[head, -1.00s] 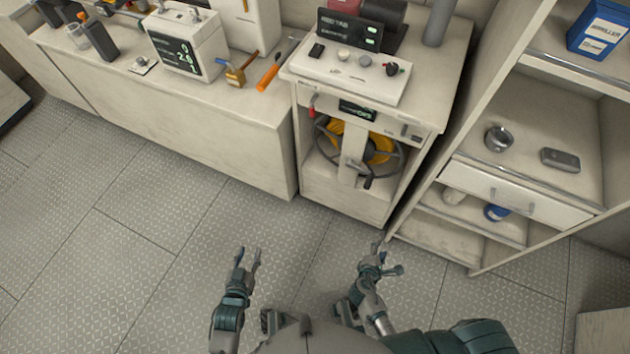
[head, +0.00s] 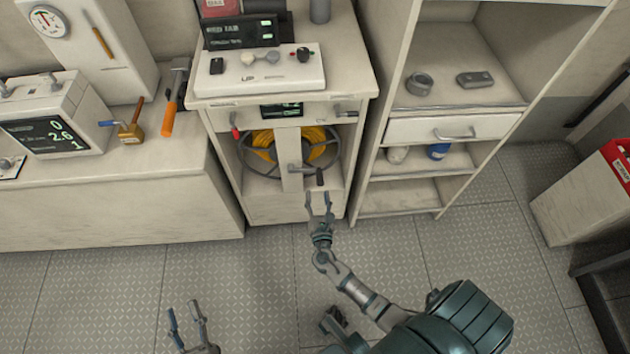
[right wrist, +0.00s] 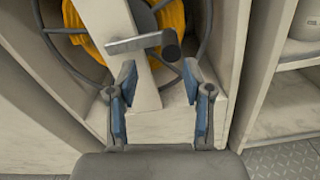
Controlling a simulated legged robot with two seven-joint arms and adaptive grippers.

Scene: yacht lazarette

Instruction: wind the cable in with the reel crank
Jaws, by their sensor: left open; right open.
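The cable reel (head: 262,160), a dark hoop wound with yellow cable (head: 290,146), sits in the open bay of the cabinet behind a pale upright post. The crank (head: 308,170), a grey arm with a dark knob (head: 320,176), is on the front of that post; it also shows in the right wrist view (right wrist: 138,43). My right gripper (head: 320,196) is open and empty, just below and in front of the crank knob, apart from it. In the right wrist view its fingers (right wrist: 158,85) point toward the knob. My left gripper (head: 186,312) is open and empty over the floor.
Above the reel are a small display (head: 281,110) and a red-handled lever (head: 235,131). A control box (head: 260,72) stands on the cabinet top. An open shelf unit (head: 376,165) stands close on the right. The floor in front is clear.

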